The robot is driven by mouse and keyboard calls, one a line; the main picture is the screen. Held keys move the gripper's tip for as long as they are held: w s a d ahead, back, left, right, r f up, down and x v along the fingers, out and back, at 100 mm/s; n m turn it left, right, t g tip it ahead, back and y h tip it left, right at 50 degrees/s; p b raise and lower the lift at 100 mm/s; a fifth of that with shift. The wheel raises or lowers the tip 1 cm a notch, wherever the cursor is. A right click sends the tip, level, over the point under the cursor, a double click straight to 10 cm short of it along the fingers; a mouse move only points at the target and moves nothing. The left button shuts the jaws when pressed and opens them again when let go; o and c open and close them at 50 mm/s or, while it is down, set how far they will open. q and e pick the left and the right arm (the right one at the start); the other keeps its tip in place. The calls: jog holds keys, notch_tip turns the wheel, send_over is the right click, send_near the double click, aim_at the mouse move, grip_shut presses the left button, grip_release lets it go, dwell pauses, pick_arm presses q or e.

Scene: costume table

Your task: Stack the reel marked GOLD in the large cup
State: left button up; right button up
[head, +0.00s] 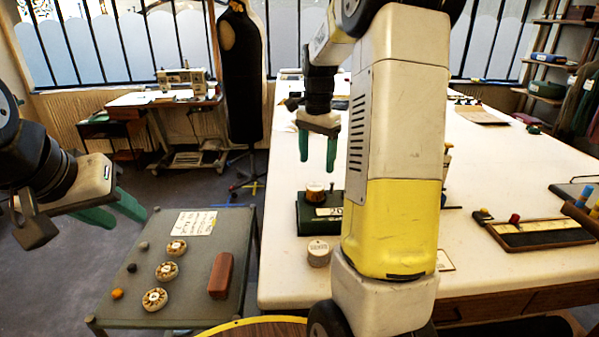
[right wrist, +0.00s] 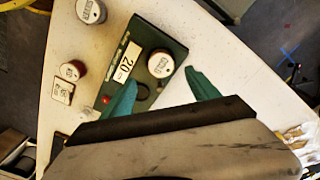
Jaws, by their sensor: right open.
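My right gripper (head: 317,165) is open and empty, fingers down, above a green block labelled 20 (head: 308,216). A reel with an amber side (head: 315,194) stands on that block; in the right wrist view its round white top (right wrist: 160,63) lies between and just beyond the fingertips (right wrist: 158,84). Its lettering is too small to read. Another round, white-topped reel (head: 318,254) stands on the table in front of the block. I cannot pick out the large cup or the GOLD marking. My left gripper (head: 127,217) is open and empty over the grey side table's left part.
The grey side table (head: 200,303) holds several round reels (head: 167,271), a brown case (head: 221,275), small balls and a paper card (head: 194,223). My right arm hides the table's middle.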

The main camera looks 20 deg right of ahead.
jog(key=s+a+r+n+t+y, duration=0.1)
jog(key=s+a+r+n+t, duration=0.2)
jog(key=s+a+r+n, duration=0.5)
jog(key=s+a+n+t+y, duration=0.1)
jog(key=s+a+n+t, duration=0.2)
jog(key=s, duration=1.1)
jog(key=shift+a+f+n, duration=0.4)
jog(key=shift+a+n, duration=0.3)
jog(key=shift+n, duration=0.1)
